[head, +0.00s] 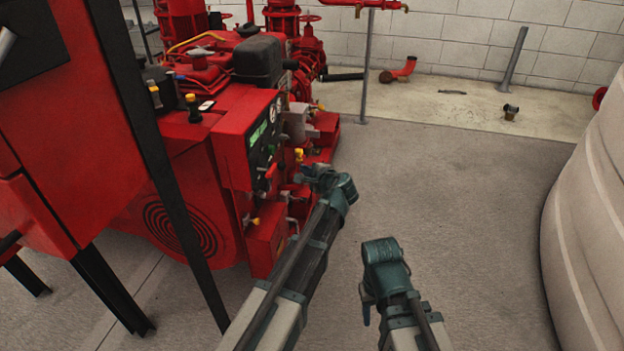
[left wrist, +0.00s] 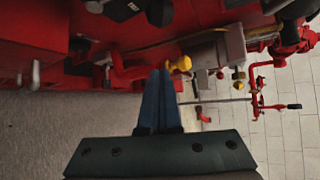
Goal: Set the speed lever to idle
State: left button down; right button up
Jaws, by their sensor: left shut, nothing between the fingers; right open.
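The red pump engine (head: 235,110) with its control panel (head: 262,138) stands left of centre in the head view. A yellow knob (left wrist: 181,64) on the engine side is close to my left fingertips in the left wrist view; I cannot tell if they touch. A red lever-like part (left wrist: 128,76) lies left of the fingers there. I cannot tell for sure which part is the speed lever. My left gripper (head: 308,176) is shut and empty beside the engine; its fingers show in the left wrist view (left wrist: 160,78). My right gripper (head: 372,292) is open, over bare floor.
A red cabinet (head: 75,130) on black legs stands at the near left. A pale ribbed tank (head: 592,210) fills the right edge. Red pipes (head: 400,71) and a grey post (head: 367,62) stand at the back. The floor (head: 455,200) between engine and tank is clear.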

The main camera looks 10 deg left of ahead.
pick_arm(q)
jog(key=a, duration=0.1)
jog(key=s+a+p, duration=0.1)
jog(key=a+r, duration=0.1)
jog(key=shift+s+a, duration=0.25)
jog(key=shift+s, duration=0.05)
jog(key=shift+s, duration=1.05)
dwell(0.8)
jog(key=shift+s+a+f, duration=0.1)
jog(key=shift+s, duration=1)
jog(key=shift+s+f, duration=0.1)
jog(key=shift+s, duration=0.2)
jog(key=shift+w, duration=0.15)
dwell(1.1)
jog(key=shift+w+f, duration=0.2)
jog(key=shift+w, duration=0.45)
